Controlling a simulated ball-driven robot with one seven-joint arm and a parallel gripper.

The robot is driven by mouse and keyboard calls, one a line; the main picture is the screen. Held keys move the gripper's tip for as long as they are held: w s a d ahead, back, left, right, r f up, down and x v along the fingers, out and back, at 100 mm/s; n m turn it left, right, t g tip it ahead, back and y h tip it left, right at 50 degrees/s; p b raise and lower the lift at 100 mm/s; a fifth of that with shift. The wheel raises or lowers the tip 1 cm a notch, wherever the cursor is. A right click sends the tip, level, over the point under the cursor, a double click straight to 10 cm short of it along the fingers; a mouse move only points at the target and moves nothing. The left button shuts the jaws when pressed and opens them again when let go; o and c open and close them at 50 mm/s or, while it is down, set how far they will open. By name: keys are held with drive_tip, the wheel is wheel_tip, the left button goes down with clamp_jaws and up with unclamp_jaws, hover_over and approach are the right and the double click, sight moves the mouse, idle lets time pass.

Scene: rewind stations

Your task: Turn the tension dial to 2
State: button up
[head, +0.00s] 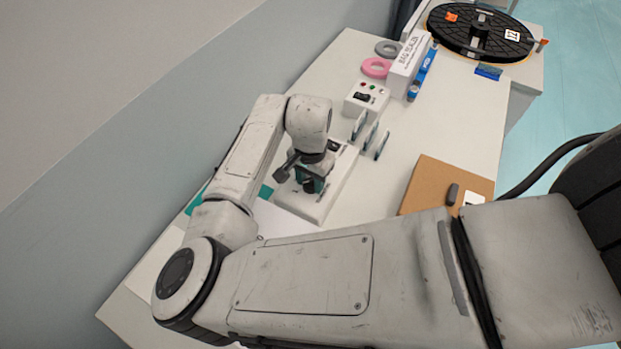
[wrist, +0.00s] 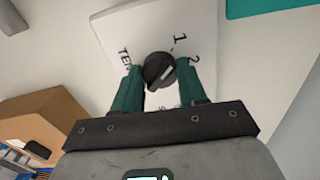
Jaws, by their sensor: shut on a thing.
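The tension dial is a black round knob (wrist: 155,66) with a white pointer mark, on a white panel (wrist: 112,38) printed with a 1, a 2 and partly hidden lettering. The pointer slants up and right, roughly toward the side of the 2; I cannot tell whether it lines up exactly. My gripper (wrist: 160,69) has its teal fingers on either side of the knob and is shut on it. In the head view my gripper (head: 309,182) points down over the white panel (head: 335,190), and the knob is mostly hidden there.
Pink tape (head: 376,67), a white carton (head: 408,64) and a black reel (head: 480,32) are farther back. A wall runs along the left.

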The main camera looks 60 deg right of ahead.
sight(311, 181)
drive_tip(key=m+b, duration=0.1)
drive_tip(key=m, duration=0.3)
drive_tip(key=shift+m+b, duration=0.8)
drive_tip(key=shift+m, duration=1.2)
drive_tip(key=o, duration=1.1)
drive_tip(key=shift+c, duration=0.2)
wheel_tip(311, 181, up, 11)
drive_tip(key=b, duration=0.1)
drive_tip(key=shift+f, duration=0.15)
